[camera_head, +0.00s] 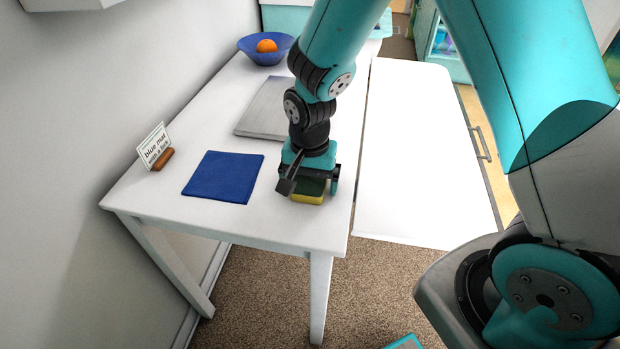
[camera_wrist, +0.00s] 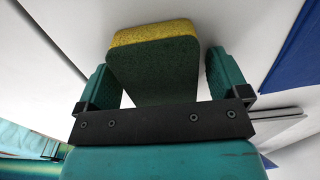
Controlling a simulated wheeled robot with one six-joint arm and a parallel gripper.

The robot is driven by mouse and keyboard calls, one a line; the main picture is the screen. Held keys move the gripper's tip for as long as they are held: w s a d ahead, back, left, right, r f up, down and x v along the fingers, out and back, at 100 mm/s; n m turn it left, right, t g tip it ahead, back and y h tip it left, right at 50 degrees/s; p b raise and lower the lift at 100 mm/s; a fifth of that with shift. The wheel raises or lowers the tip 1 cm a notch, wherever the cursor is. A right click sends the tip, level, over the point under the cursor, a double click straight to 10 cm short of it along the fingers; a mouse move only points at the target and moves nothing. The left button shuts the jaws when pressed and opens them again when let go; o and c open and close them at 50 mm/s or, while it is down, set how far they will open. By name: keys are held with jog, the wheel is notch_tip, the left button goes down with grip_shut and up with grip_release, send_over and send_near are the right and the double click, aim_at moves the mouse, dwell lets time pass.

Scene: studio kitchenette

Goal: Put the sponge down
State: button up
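The sponge (camera_wrist: 155,65) is a block with a dark green layer and a yellow layer. In the head view my gripper (camera_head: 310,183) points down over the near right part of the white table (camera_head: 200,120). The sponge (camera_head: 308,194) shows under it with its yellow side down, at or just above the tabletop; I cannot tell whether it touches. The far finger side is partly hidden.
A blue mat (camera_head: 224,177) lies just left of my gripper. Behind it is a grey board (camera_head: 262,108), then a blue bowl (camera_head: 265,55) with an orange (camera_head: 266,46). A small sign (camera_head: 153,146) stands at the left edge. The table's front edge is near.

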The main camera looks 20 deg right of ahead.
aim_at(312, 179)
notch_tip(312, 179, up, 18)
jog(key=p, duration=0.2)
jog(key=s+a+r+n+y, duration=0.2)
jog(key=s+n, duration=0.5)
jog(key=s, duration=0.2)
jog(key=s+a+r+n+y, duration=0.2)
jog(key=s+r+n, duration=0.1)
jog(key=s+n, duration=0.4)
jog(key=s, duration=0.2)
jog(key=shift+s+a, duration=0.3)
notch_tip(312, 179, up, 9)
jog(key=p, duration=0.9)
jog(key=shift+r, duration=0.15)
